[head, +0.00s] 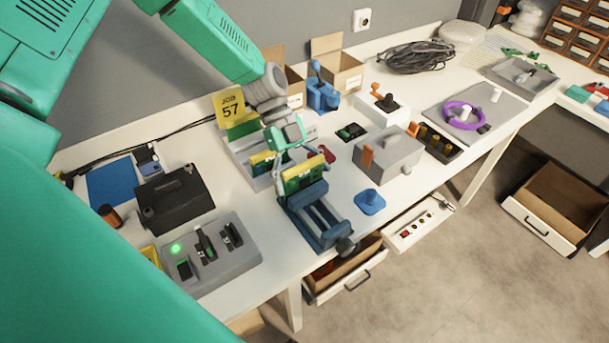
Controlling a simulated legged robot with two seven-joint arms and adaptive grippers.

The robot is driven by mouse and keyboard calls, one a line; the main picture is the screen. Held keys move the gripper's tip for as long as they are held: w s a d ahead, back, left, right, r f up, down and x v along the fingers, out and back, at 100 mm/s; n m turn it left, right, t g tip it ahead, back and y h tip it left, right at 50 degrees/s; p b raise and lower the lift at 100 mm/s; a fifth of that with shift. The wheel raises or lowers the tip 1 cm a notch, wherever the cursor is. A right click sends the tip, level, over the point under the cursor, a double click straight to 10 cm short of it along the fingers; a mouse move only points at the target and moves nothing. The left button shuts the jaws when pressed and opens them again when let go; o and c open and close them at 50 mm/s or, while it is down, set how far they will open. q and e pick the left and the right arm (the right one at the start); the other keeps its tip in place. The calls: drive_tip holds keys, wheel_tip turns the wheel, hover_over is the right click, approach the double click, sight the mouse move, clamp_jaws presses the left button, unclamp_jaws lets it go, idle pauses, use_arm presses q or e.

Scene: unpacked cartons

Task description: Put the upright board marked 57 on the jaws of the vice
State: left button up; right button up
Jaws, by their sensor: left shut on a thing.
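A yellow and green board (304,177) stands upright at the back end of the blue vice (318,217), over its jaws. I cannot tell whether it rests on them, and I cannot read any number on it. My left gripper (291,150) reaches down from above and is shut on this board's upper part. Behind it, a yellow card (231,106) reading "JOB 57" stands at a grey tray (240,164), with another yellow and green board (262,162) in the tray, partly hidden by the gripper. My right gripper is not in view.
A grey box with a green light (208,258) and a black case (175,203) are left of the vice. A grey block (388,157), a blue piece (370,202) and a blue device (322,94) are right of or behind it. An open drawer (345,275) lies below.

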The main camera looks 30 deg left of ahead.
use_arm(q)
drive_tip(key=shift+a+f, duration=0.3)
drive_tip(key=shift+f, duration=0.05)
drive_tip(key=shift+d+f+b, duration=0.1)
drive_tip(key=shift+d+b, duration=0.05)
drive_tip(key=shift+b, duration=0.2)
drive_tip(key=o, duration=1)
drive_tip(key=shift+d, duration=0.15)
drive_tip(key=shift+o, duration=0.2)
drive_tip(key=v, duration=1.2)
drive_tip(key=shift+f, duration=0.15)
